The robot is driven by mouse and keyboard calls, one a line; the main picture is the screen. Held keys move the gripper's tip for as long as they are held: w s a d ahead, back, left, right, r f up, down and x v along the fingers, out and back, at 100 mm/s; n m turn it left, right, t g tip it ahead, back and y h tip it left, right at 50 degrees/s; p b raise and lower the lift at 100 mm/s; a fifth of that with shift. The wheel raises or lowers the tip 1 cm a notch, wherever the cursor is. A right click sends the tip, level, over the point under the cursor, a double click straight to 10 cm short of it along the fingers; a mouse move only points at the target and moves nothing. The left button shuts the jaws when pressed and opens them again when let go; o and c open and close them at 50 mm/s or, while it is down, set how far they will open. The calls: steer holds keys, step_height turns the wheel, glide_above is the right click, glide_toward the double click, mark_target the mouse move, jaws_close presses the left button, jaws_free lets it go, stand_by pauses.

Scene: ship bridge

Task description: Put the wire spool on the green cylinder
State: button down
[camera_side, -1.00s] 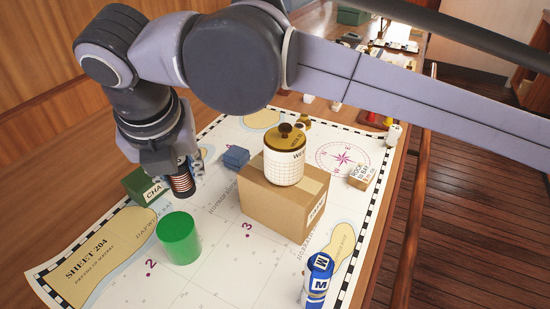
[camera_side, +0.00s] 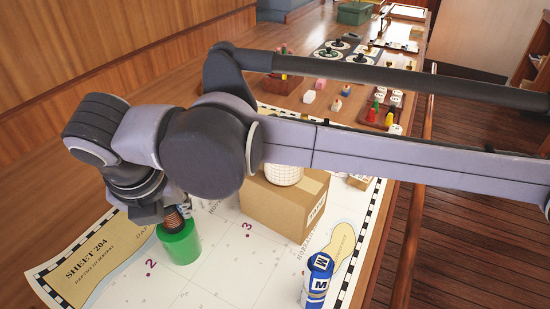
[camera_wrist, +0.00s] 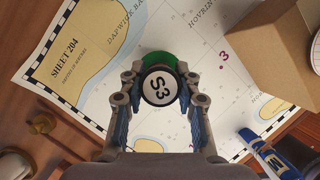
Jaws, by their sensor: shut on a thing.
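The green cylinder (camera_side: 180,245) stands upright on the chart at the left in the side view. It also shows in the wrist view (camera_wrist: 157,58), mostly hidden behind the spool. The wire spool (camera_side: 174,219), with copper-coloured windings, is at the top of the cylinder. In the wrist view its round end (camera_wrist: 158,87) is marked "S3". My gripper (camera_wrist: 156,92) is shut on the spool, with a finger on either side. In the side view the gripper is mostly hidden by my arm. I cannot tell whether the spool touches the cylinder's top.
A cardboard box (camera_side: 282,207) with a white jar (camera_side: 284,175) on it stands right of the cylinder. The chart (camera_side: 215,270) around the cylinder's front is clear.

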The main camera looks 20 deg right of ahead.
steer(key=c, duration=1)
jaws_free()
steer(key=shift+f, duration=0.15)
steer(key=shift+o, duration=0.2)
steer(key=v, duration=0.7)
steer(key=shift+r, duration=0.45)
steer(key=shift+s, duration=0.1)
